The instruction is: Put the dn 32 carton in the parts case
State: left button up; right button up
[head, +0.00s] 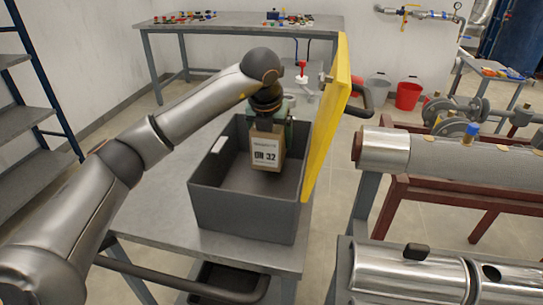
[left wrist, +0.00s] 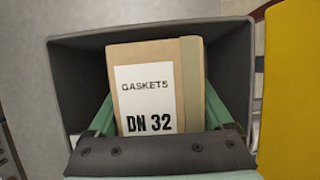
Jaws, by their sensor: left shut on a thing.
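The DN 32 carton (head: 266,152) is a brown box with a white label. It hangs upright inside the opening of the dark grey parts case (head: 240,207), near the back. In the left wrist view the carton (left wrist: 157,85) reads "GASKETS DN 32" and the case walls (left wrist: 75,70) surround it. My left gripper (head: 268,125) is shut on the carton, its green fingers on both sides. Whether the carton touches the case floor cannot be told. My right gripper is not in view.
The case stands on a grey metal table (head: 165,212). A red-tipped fitting (head: 302,70) is behind the case. Metal pipes (head: 415,150) on a red frame stand to the right.

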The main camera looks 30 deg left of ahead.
aim_at(270, 140)
pick_arm(q)
jog(key=shift+f, duration=2.2)
jog(key=shift+f+b, duration=0.2)
jog(key=shift+b, duration=0.1)
jog(key=o, duration=1.2)
jog(key=shift+r, duration=0.1)
jog(key=shift+r, duration=0.1)
jog(key=shift+r, duration=0.35)
jog(key=p+v, duration=0.1)
jog(key=v, duration=1)
jog(key=shift+s+r, duration=0.15)
